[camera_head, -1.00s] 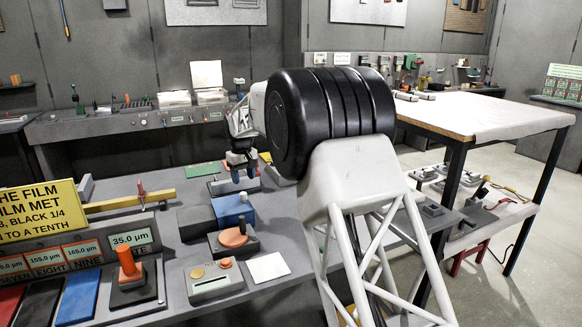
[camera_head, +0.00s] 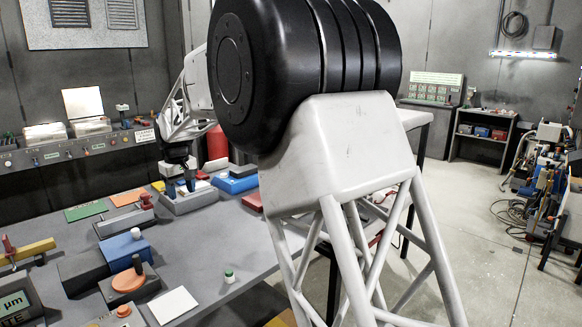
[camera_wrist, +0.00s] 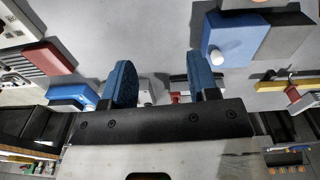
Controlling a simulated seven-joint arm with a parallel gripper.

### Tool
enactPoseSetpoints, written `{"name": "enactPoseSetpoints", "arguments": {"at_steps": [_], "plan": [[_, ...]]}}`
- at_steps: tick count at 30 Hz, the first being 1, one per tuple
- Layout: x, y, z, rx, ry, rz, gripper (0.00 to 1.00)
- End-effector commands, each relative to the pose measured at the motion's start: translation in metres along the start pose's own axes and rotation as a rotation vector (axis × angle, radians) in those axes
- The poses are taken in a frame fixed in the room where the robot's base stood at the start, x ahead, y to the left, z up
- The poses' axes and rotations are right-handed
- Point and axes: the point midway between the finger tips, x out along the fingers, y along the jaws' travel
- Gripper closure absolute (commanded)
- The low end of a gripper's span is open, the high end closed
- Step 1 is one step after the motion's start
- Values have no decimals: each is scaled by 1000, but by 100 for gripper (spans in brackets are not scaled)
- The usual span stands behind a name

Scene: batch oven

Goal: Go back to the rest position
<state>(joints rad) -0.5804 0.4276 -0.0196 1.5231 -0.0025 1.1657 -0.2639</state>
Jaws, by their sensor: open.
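My gripper (camera_head: 180,186) hangs at the far end of my arm, above the bench's far right part, near a grey box (camera_head: 188,203). In the wrist view its two blue fingers (camera_wrist: 161,82) stand apart with nothing held between them. A small white item (camera_wrist: 146,91) shows in the gap, beyond the fingers. The blue block with a white knob (camera_head: 127,253) lies to the gripper's left and nearer in the head view; it also shows at the upper right of the wrist view (camera_wrist: 229,32).
The grey bench (camera_head: 215,255) carries an orange disc (camera_head: 127,282), a white card (camera_head: 173,306), a small green-and-white cylinder (camera_head: 229,277) and a green plate (camera_head: 86,211). A red cylinder (camera_head: 217,143) stands behind my gripper. The bench's front middle is mostly clear.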

Motion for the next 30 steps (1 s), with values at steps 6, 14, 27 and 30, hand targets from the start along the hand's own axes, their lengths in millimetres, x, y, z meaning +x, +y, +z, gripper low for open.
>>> {"name": "enactPoseSetpoints", "arguments": {"at_steps": [6, 14, 27, 30], "plan": [[-26, 29, 60, 73, 14, 7, 46], [-50, 55, 132, 157, 32, 16, 46], [-77, 80, 258, 298, 60, 32, 46], [-80, 82, 287, 330, 65, 35, 46]]}}
